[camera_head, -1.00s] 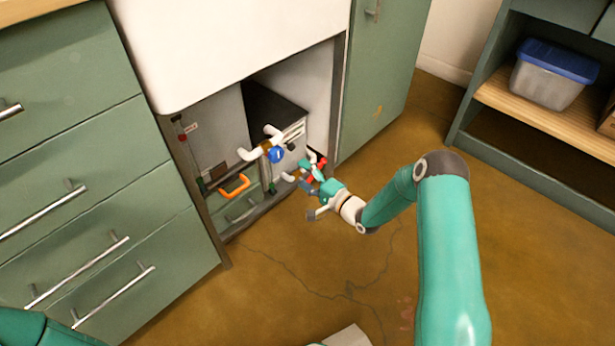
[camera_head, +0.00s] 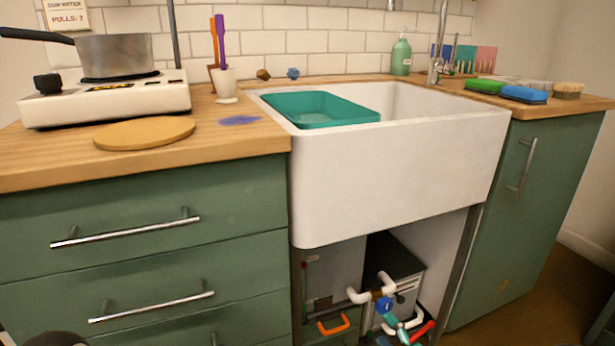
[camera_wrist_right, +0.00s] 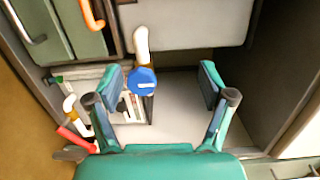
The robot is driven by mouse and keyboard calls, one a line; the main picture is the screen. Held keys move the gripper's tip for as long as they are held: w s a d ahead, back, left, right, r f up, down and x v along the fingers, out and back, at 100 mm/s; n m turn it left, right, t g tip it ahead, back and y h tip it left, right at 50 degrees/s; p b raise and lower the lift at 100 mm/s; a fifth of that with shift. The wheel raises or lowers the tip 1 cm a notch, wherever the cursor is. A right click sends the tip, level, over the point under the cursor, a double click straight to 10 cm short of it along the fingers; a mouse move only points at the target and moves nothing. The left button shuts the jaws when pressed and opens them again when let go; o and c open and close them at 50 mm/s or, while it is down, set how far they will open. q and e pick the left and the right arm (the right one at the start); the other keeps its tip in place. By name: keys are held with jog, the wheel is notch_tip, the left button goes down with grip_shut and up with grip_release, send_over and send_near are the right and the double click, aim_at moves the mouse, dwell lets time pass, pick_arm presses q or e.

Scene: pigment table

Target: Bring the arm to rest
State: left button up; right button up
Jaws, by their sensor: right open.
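The knob (camera_head: 384,304) also shows in the head view. My left gripper is not in view.
An orange handle (camera_head: 333,325) and a red part (camera_head: 422,331) flank the pipes. The white sink (camera_head: 400,170) hangs above the bay, with a teal basin (camera_head: 345,122) inside. Green drawers (camera_head: 140,250) stand at left, a cupboard door (camera_head: 515,210) at right.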

jog(key=s+a+f+n+g+h+p, duration=0.1)
jog(key=s+a+f+g+p, duration=0.1)
jog(key=s+a+f+g, duration=0.3)
jog(key=s+a+f+n+g+h+p, duration=0.15)
jog(key=s+a, duration=0.25)
jog(key=s, duration=0.4)
jog(key=s+f+n+g+h, duration=0.15)
jog(key=s+n+g, duration=0.25)
jog(key=s, duration=0.6)
jog(key=s+f+n+g, duration=0.3)
jog(key=s+n+g, duration=0.2)
jog(key=s, duration=0.5)
pick_arm(q)
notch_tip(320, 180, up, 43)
jog(key=p, duration=3.7)
jog(key=shift+p, duration=0.35)
pick_arm(e)
notch_tip(320, 180, up, 38)
jog(key=shift+w, duration=0.15)
